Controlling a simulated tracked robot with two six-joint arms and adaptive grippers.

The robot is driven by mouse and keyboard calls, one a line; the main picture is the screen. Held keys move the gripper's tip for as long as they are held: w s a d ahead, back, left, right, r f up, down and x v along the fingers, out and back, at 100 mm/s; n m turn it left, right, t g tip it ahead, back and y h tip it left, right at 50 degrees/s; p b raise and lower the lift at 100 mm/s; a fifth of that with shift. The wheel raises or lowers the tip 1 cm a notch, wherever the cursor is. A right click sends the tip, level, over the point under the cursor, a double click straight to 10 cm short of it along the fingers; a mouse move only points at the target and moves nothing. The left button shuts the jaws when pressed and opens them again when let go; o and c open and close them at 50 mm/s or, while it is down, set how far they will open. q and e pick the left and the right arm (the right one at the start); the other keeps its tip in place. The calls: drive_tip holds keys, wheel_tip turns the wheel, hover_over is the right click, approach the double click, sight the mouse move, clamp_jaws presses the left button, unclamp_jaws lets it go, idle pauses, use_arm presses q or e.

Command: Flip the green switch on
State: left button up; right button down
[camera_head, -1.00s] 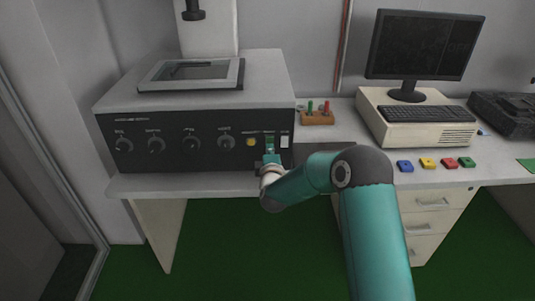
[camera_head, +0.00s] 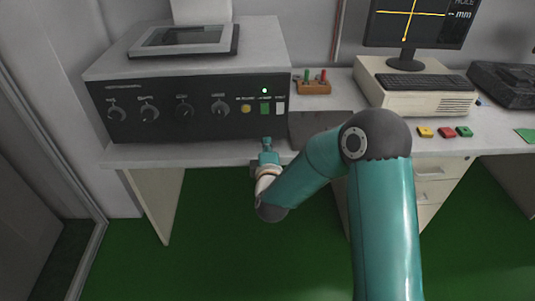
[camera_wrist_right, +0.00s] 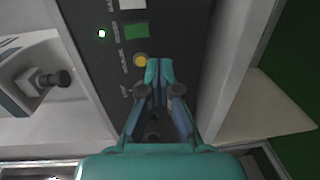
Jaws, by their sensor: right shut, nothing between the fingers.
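The green switch (camera_head: 265,109) is on the dark front panel of the machine, between a yellow button (camera_head: 246,109) and a white switch (camera_head: 280,108). A small green light (camera_head: 265,90) glows above it. The green switch also shows in the right wrist view (camera_wrist_right: 136,31), apart from the fingers. My right gripper (camera_head: 267,141) is shut and empty, in front of and below the switch. In the right wrist view its fingertips (camera_wrist_right: 159,64) are close beside the yellow button in the picture. My left gripper is not in view.
Several black knobs (camera_head: 182,110) line the panel (camera_head: 150,122) to the left. A wooden block with colored pegs (camera_head: 313,87), a keyboard (camera_head: 413,84) and a lit monitor (camera_head: 415,22) stand to the right. Colored buttons (camera_head: 445,132) lie near the table edge.

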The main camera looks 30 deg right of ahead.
drive_tip(key=shift+f+v, duration=0.25)
drive_tip(key=shift+v, duration=0.95)
drive_tip(key=s+a+f+m+g+y+p, duration=0.1)
drive_tip(key=s+a+f+g+y+p, duration=0.35)
drive_tip(key=f, duration=0.45)
drive_tip(key=s+a+f+m+g+y+p, duration=0.1)
drive_tip(key=s+a+f+g+y+p, duration=0.15)
drive_tip(key=s+a+f+y, duration=0.4)
drive_tip(key=s+a+f+m+g+y, duration=0.1)
drive_tip(key=s+a+f+m+g, duration=0.2)
drive_tip(key=s+a+m, duration=0.2)
drive_tip(key=s+a+f+m+g+p, duration=0.1)
drive_tip(key=s+a+f+m+g, duration=0.3)
drive_tip(key=s, duration=0.6)
drive_tip(key=a+m, duration=0.2)
drive_tip(key=m, duration=0.1)
drive_tip(key=shift+s+y, duration=0.25)
drive_tip(key=shift+y, duration=0.15)
